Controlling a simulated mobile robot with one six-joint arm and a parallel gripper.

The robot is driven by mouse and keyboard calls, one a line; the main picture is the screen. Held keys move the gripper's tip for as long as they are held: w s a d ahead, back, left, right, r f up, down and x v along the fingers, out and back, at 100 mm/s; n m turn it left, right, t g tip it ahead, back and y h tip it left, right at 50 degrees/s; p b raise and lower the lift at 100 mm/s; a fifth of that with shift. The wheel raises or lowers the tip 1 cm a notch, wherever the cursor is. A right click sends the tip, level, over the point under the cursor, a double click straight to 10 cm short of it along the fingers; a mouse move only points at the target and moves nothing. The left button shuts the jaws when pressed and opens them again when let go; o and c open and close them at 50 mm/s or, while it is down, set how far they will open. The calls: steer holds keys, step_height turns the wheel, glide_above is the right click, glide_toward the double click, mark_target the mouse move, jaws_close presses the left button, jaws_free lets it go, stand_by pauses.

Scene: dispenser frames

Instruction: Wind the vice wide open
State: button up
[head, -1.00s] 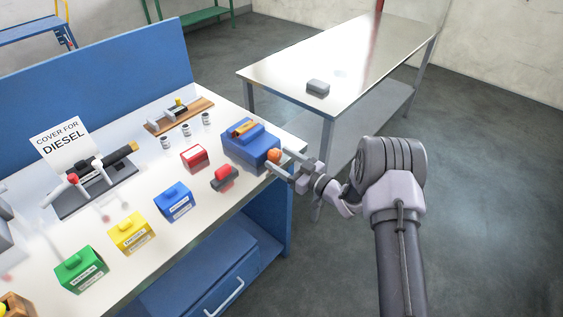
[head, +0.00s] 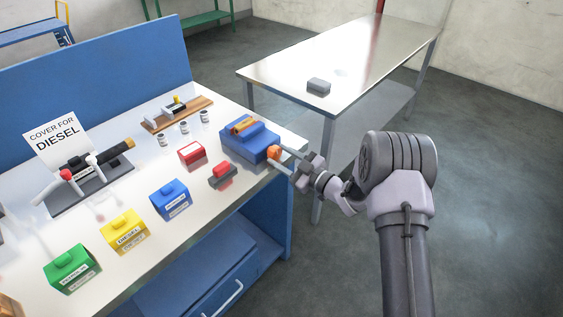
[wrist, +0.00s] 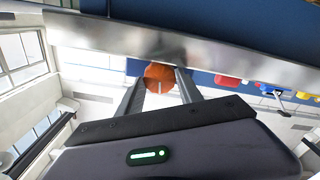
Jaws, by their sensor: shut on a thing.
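The vice (head: 243,142) is a blue block at the right end of the white bench, with a wooden-coloured piece lying in its top. Its orange knob (head: 273,152) faces right, towards my arm. My gripper (head: 278,156) has one finger on each side of the knob and is shut on it. The wrist view shows the round orange knob (wrist: 160,77) between the two grey fingertips. The width of the gap between the vice's jaws is hard to tell.
A red-and-grey item (head: 223,176) and a red box (head: 191,153) stand near the vice. Blue (head: 171,201), yellow (head: 123,232) and green (head: 72,269) boxes line the bench front. A metal table (head: 290,75) stands behind. The floor at right is clear.

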steer(key=o, duration=1.4)
steer(key=shift+c, duration=0.2)
steer(key=shift+d, duration=0.15)
steer(key=p+v, duration=0.4)
steer(key=v, duration=1.3)
steer(key=shift+s+p, duration=0.2)
steer(key=shift+p, duration=0.1)
steer(key=shift+d, duration=0.15)
